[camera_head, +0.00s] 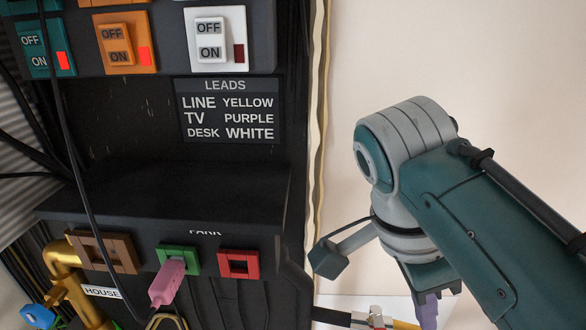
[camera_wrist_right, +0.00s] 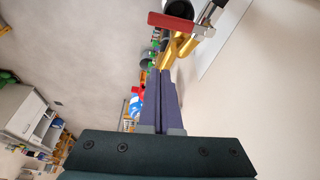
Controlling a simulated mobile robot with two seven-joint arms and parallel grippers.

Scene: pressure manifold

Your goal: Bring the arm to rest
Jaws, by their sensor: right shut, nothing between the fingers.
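My right arm (camera_head: 455,215) comes in from the right of the head view, in front of the pale wall and to the right of the black panel. Its right gripper (camera_head: 428,312) points down at the bottom edge, where a purple finger shows and the tips are cut off. In the right wrist view the two purple fingers of the gripper (camera_wrist_right: 161,75) lie together, shut with nothing between them. They are apart from the panel's sockets and plug. My left gripper is in neither view.
The black panel (camera_head: 180,185) carries teal (camera_head: 45,50), orange (camera_head: 126,43) and white (camera_head: 216,38) switches. A pink plug (camera_head: 167,282) sits in the green socket; the red socket (camera_head: 239,264) is empty. A brass pipe (camera_head: 65,270) stands lower left. The wall right of the panel is bare.

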